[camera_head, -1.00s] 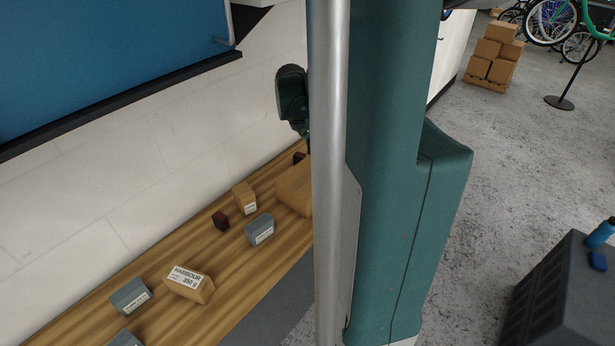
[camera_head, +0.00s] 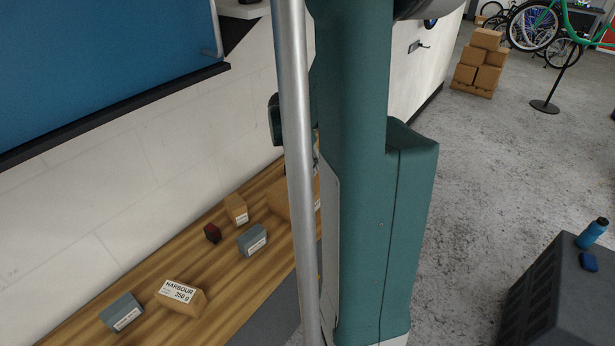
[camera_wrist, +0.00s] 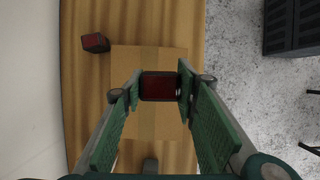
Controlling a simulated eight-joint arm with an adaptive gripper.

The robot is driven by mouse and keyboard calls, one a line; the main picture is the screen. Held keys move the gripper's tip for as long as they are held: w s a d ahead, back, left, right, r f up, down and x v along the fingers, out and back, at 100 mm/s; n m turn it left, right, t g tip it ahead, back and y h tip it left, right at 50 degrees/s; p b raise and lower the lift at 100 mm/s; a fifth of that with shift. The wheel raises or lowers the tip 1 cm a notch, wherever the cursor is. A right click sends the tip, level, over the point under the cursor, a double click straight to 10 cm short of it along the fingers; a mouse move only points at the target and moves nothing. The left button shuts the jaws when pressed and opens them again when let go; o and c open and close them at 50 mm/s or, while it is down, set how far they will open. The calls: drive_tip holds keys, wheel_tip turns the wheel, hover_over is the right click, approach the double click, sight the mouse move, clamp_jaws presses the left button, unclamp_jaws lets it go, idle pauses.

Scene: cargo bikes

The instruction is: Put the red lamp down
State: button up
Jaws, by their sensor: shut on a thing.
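In the wrist view, my gripper (camera_wrist: 159,88) is shut on a red lamp (camera_wrist: 158,87), a small block with a dark frame and a red face. The lamp is over a tan cardboard box (camera_wrist: 150,60); I cannot tell whether it touches it. A second dark-red block (camera_wrist: 95,42) rests on the wooden bench (camera_wrist: 190,20) beside the box's upper left corner. In the head view, a small dark-red block (camera_head: 212,233) sits on the bench. My arm hides the gripper and held lamp there.
Several cartons and grey boxes, including a labelled carton (camera_head: 182,297) and a grey box (camera_head: 252,240), stand along the bench. A white wall (camera_head: 100,190) runs behind it. A dark crate (camera_head: 560,300) with a blue bottle (camera_head: 592,233) stands at right on open floor.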

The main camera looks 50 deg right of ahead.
sight(308, 175)
drive_tip(key=shift+f, duration=0.55)
drive_tip(key=shift+f, duration=2.1)
drive_tip(key=shift+f, duration=0.15)
drive_tip(key=o, duration=0.9)
drive_tip(key=shift+r, duration=0.2)
drive_tip(key=shift+v, duration=6)
